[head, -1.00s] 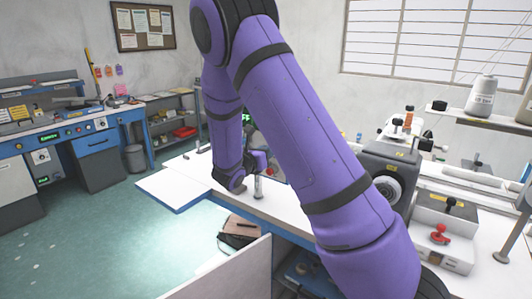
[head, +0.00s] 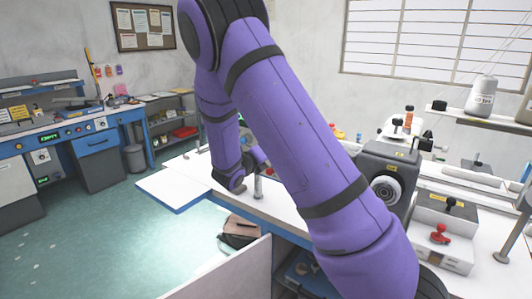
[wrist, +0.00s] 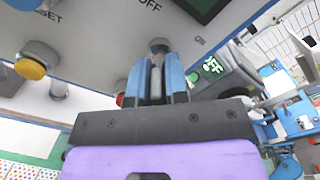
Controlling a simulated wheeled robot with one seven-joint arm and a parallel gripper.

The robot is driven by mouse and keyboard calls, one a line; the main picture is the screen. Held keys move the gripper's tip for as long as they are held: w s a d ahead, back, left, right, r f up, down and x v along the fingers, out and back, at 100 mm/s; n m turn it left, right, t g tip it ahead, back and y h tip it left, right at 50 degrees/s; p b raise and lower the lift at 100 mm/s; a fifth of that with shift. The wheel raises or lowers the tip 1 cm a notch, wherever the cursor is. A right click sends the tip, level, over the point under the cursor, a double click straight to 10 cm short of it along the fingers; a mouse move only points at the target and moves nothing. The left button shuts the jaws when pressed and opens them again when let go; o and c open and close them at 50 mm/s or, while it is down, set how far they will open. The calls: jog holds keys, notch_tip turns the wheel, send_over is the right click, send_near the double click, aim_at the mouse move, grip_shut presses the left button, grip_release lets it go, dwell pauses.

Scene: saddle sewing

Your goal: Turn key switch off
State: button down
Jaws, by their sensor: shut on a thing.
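In the wrist view, the key switch (wrist: 158,46) is a grey round part on a pale panel (wrist: 100,35), below printed "OFF" lettering. My gripper (wrist: 157,78) has blue fingers on either side of a narrow grey key below that round part, and it is shut on the key. Most of the key is hidden between the fingers, so its exact turn angle is hard to tell. In the head view, my purple arm covers the panel and the key switch.
A yellow button (wrist: 30,69) sits left on the panel near "RESET" lettering. A red part (wrist: 120,99) shows beside the left finger. In the head view, a sewing machine (head: 385,180) and a grey box with a red knob (head: 440,236) stand right of my arm on the white table.

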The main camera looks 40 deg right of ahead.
dwell(0.4)
jog(key=c, duration=1.2)
grip_release()
jog(key=shift+c, duration=0.2)
jog(key=shift+a, duration=0.1)
jog(key=v, duration=1)
jog(key=shift+a, duration=0.35)
jog(key=shift+s, duration=0.15)
